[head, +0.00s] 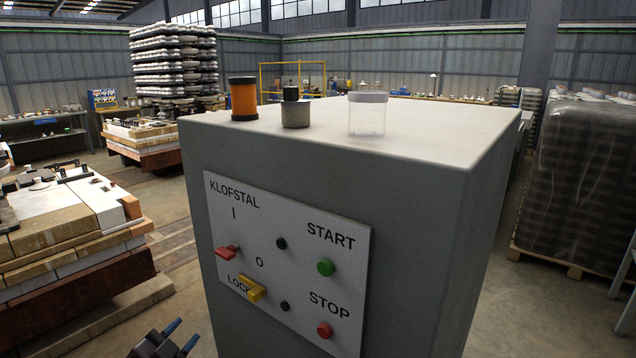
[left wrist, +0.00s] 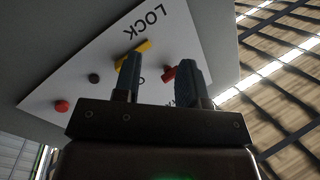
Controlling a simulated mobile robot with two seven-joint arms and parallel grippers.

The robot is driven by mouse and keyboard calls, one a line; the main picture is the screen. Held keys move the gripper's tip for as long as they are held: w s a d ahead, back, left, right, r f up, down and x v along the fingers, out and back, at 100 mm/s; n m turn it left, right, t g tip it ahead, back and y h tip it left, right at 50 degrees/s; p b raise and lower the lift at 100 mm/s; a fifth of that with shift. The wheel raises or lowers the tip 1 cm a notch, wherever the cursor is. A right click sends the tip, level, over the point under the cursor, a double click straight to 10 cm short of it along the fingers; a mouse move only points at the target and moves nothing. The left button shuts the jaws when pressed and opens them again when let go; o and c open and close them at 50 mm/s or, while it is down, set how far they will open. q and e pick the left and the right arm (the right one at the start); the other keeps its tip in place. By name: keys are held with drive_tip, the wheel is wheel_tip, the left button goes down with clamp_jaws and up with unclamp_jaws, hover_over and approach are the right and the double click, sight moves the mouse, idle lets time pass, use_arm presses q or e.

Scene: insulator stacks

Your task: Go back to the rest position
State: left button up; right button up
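My left gripper (head: 181,337) is at the bottom edge of the head view, below and to the left of the control panel (head: 215,200). Its two blue-grey fingers are apart with nothing between them. It also shows in the left wrist view (left wrist: 158,78), with the panel beyond the fingers. The red handle (head: 228,252) sticks out at the panel's left, between the marks I and O. The yellow lock handle (head: 250,288) is below it, beside LOCK. Neither is touched in the head view. My right gripper is not in view.
The panel is on a large grey cabinet (head: 440,220). An orange jar (head: 243,100), a grey jar with a dark lid (head: 296,112) and a clear container (head: 367,118) stand on top. Stacked boards (head: 70,240) are at left; a wrapped pallet (head: 585,180) is at right.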

use_arm(q)
drive_tip(key=s+f+n+g+y, duration=0.2)
drive_tip(key=s+f+n, duration=0.3)
drive_tip(key=s+f, duration=0.4)
drive_tip(key=s+f+n+g+y, duration=0.3)
drive_tip(key=s+f, duration=0.7)
drive_tip(key=s, duration=0.7)
drive_tip(key=shift+a+n, duration=0.25)
drive_tip(key=shift+n, duration=0.65)
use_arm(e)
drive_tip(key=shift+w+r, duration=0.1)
